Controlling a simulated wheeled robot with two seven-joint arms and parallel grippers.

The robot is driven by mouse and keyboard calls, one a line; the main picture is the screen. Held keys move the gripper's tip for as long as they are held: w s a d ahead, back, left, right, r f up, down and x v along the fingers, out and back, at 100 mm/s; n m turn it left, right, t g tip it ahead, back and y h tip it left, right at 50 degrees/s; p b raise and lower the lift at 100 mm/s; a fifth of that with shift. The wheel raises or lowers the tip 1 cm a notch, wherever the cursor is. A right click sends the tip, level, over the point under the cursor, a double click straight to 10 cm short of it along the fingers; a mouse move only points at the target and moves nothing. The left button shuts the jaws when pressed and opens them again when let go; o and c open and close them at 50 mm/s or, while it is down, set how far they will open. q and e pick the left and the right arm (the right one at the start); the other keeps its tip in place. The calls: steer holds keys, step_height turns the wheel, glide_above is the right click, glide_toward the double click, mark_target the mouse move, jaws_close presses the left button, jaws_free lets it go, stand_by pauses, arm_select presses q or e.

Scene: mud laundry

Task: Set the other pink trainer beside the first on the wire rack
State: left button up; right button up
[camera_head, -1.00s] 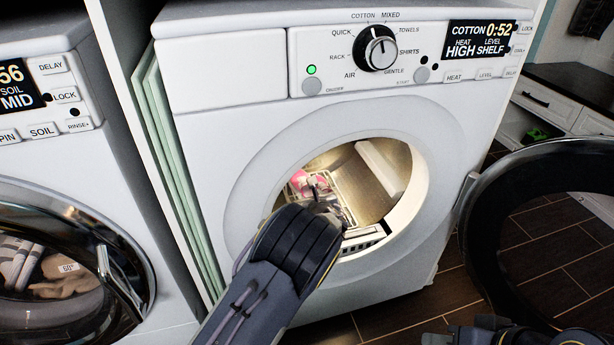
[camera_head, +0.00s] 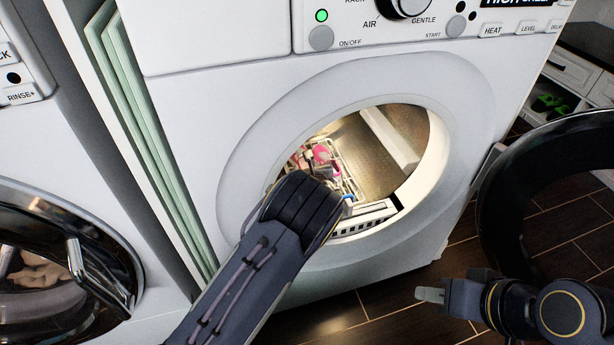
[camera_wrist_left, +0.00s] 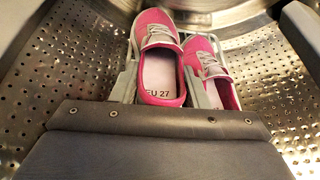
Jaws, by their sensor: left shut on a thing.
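Two pink trainers with pale laces lie side by side inside the lit dryer drum. In the left wrist view, the left trainer (camera_wrist_left: 152,35), marked EU 27 inside, has its heel between the fingers of my left gripper (camera_wrist_left: 162,82), which is shut on it. The other trainer (camera_wrist_left: 222,72) lies just right of the right finger. White wires of the rack (camera_wrist_left: 238,43) show behind the shoes; I cannot tell whether the held trainer rests on it. In the head view, my forearm hides part of the rack and shoes. My right gripper (camera_head: 432,294) is outside, lower right, its jaw gap unclear.
The perforated metal drum (camera_wrist_left: 45,90) curves around the shoes. A washer with a closed glass door (camera_head: 50,260) stands at left.

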arm_select(q)
steer(key=shift+f, duration=0.9)
arm_select(e)
steer(key=shift+f, duration=0.45)
arm_select(q)
steer(key=shift+f, duration=0.6)
steer(key=o, duration=1)
